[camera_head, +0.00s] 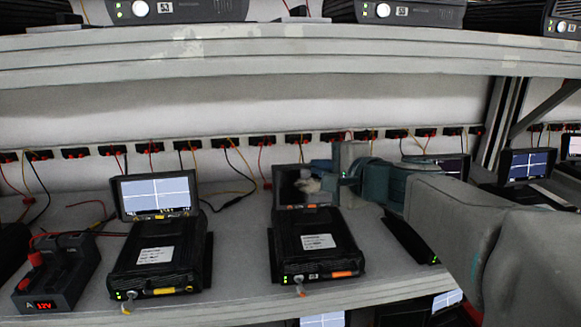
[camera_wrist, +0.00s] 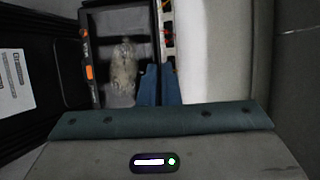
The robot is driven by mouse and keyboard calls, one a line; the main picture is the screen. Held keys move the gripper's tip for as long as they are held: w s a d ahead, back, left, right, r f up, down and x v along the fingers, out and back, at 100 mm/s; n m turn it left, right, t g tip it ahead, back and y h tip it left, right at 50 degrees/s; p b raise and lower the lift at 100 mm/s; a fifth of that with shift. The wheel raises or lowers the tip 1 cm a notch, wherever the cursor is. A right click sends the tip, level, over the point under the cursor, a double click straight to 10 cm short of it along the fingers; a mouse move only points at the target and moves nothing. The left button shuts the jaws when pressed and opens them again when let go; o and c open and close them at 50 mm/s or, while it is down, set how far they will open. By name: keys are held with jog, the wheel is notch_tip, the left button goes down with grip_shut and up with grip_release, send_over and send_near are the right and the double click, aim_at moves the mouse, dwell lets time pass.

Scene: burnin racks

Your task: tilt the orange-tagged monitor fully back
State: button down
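The orange-tagged monitor (camera_head: 304,187) is a small dark screen with an orange tag, hinged at the back of a black unit (camera_head: 317,243). It stands roughly upright and shows a pale reflection. In the wrist view the monitor (camera_wrist: 100,45) appears sideways, its orange tag (camera_wrist: 90,73) on the left. My gripper (camera_head: 341,172) is at the monitor's upper right side. In the wrist view its two blue fingers (camera_wrist: 158,72) are close together, one on each side of the monitor's edge. The exact contact is partly hidden.
A yellow-tagged monitor (camera_head: 156,196) on its own unit stands to the left. A power supply (camera_head: 58,272) with a red display is at far left. Cables and red connectors line the back wall. An upper shelf (camera_head: 230,58) hangs above. More monitors (camera_head: 527,165) stand at right.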

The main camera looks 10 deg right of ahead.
dwell(0.8)
jog(key=w+g+p, duration=0.1)
jog(key=p, duration=0.2)
jog(key=w+r+g+p, duration=0.1)
jog(key=p, duration=0.3)
jog(key=shift+w+m, duration=0.15)
jog(key=shift+m, duration=0.25)
jog(key=shift+w+f+g+b, duration=0.3)
jog(key=shift+w+f+b, duration=0.15)
jog(key=shift+b, duration=0.45)
jog(key=shift+w+b, duration=0.3)
jog(key=shift+w, duration=0.05)
jog(key=shift+w+r+h, duration=0.25)
jog(key=shift+r+h, duration=0.05)
jog(key=shift+r, duration=0.1)
jog(key=c, duration=1.6)
grip_release()
jog(key=shift+c, duration=0.2)
